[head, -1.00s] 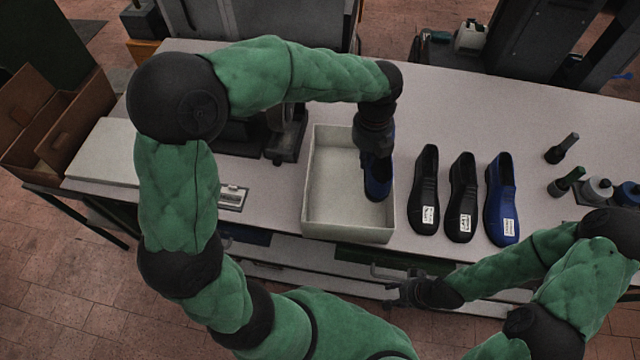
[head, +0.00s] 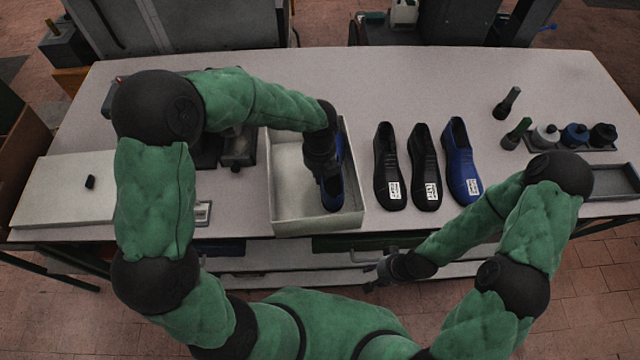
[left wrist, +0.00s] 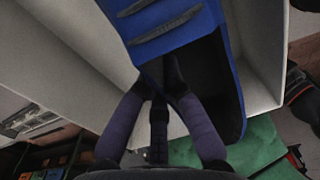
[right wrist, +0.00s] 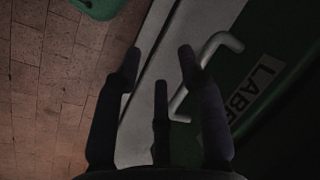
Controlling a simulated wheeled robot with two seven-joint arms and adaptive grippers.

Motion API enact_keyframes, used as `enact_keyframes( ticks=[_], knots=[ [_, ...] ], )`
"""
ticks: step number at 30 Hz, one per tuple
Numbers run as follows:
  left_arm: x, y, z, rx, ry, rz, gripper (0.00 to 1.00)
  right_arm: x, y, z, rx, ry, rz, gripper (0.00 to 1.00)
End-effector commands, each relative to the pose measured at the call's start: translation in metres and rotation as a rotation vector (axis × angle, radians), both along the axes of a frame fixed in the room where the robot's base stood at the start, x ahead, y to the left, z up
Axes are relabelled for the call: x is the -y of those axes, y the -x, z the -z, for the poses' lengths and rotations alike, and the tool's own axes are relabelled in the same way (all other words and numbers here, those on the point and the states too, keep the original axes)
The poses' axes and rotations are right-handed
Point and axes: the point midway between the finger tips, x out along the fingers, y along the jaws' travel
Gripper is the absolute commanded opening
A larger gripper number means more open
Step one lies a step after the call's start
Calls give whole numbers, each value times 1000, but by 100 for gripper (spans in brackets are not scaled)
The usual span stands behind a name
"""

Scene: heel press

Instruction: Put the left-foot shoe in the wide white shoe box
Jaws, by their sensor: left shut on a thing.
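My left gripper (head: 322,172) is shut on this shoe from above. In the left wrist view the fingers (left wrist: 160,85) are at the opening of the blue shoe (left wrist: 178,32), beside the white box wall (left wrist: 262,55). Whether the sole touches the box floor is hidden. My right gripper (head: 374,274) is open and empty, low in front of the table; its spread fingers show in the right wrist view (right wrist: 160,62).
Right of the box stand two black shoes (head: 388,168) (head: 425,168) and another blue shoe (head: 461,165), all with white labels. Bottles (head: 545,136) and a dark tray (head: 614,182) are further right. A white panel (head: 60,190) bearing a small black item lies left.

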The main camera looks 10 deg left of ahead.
Motion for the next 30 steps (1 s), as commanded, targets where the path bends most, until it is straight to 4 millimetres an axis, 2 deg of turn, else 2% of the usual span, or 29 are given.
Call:
enact_keyframes(
  ticks=[12,23,24,26,30],
  knots=[
    [0,0,49,0,1,0,0,0,0,8,0,0,0,40],
    [0,-1,52,2,0,0,0,0,0,9,0,0,0,40],
    [0,0,53,-1,0,0,14,0,0,9,0,0,0,40],
    [0,0,52,-1,0,0,30,0,0,8,0,0,0,40],
    [0,0,52,-1,0,0,32,0,0,8,0,0,0,40]
  ],
)
